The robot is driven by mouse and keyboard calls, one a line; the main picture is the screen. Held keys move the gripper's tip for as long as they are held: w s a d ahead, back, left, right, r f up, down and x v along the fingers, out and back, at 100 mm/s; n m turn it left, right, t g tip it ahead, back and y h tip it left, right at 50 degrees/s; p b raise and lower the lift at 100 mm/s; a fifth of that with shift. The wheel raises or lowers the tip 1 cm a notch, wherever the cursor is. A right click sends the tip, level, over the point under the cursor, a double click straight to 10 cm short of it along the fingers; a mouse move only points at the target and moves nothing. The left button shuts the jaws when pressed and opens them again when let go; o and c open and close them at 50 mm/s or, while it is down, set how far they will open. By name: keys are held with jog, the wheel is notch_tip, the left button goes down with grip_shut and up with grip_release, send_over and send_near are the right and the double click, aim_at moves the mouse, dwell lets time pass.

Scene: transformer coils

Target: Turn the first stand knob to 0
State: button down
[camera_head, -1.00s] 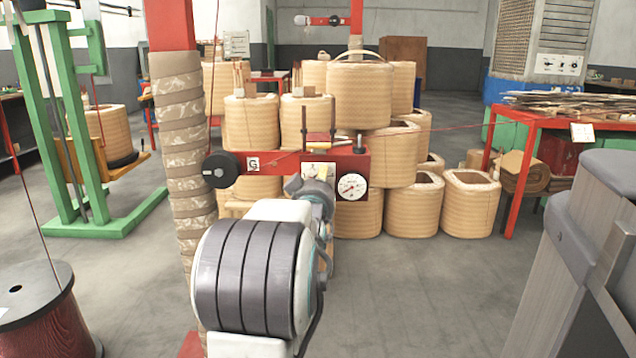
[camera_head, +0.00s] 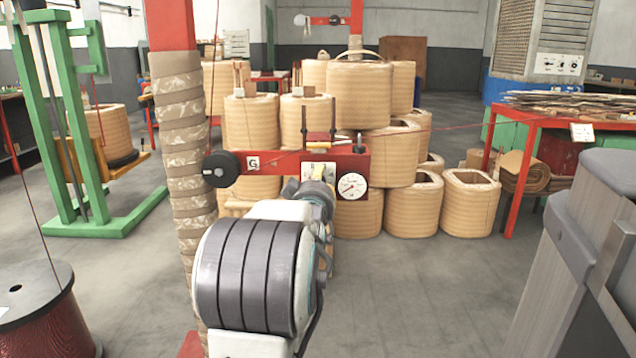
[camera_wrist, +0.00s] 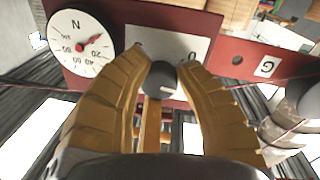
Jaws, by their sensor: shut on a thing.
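The red stand (camera_head: 283,162) is a horizontal bar with a white plate and a round white dial with a red needle (camera_head: 352,186). In the wrist view the dial (camera_wrist: 66,56) shows at the upper left, its needle pointing up and right; the exact reading is unclear. A small dark round knob (camera_wrist: 161,79) stands in front of the white plate (camera_wrist: 150,44). My gripper (camera_wrist: 161,60) has its tan fingers on both sides of this knob and is shut on it. In the head view my wrist and arm hide the knob and fingers.
A black disc (camera_head: 221,169) and a "G" tag (camera_head: 252,164) are on the bar's left part. A wrapped column (camera_head: 184,150) stands left of my arm. Several tan coils (camera_head: 411,205) are stacked behind.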

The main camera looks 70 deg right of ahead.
jog(key=n, duration=0.4)
jog(key=shift+r+n+h, duration=0.15)
jog(key=shift+n+h, duration=0.15)
jog(key=shift+w+n, duration=0.1)
jog(key=shift+n, duration=0.2)
jog(key=c, duration=0.9)
grip_release()
jog(key=v, duration=1.2)
jog(key=shift+o, duration=0.4)
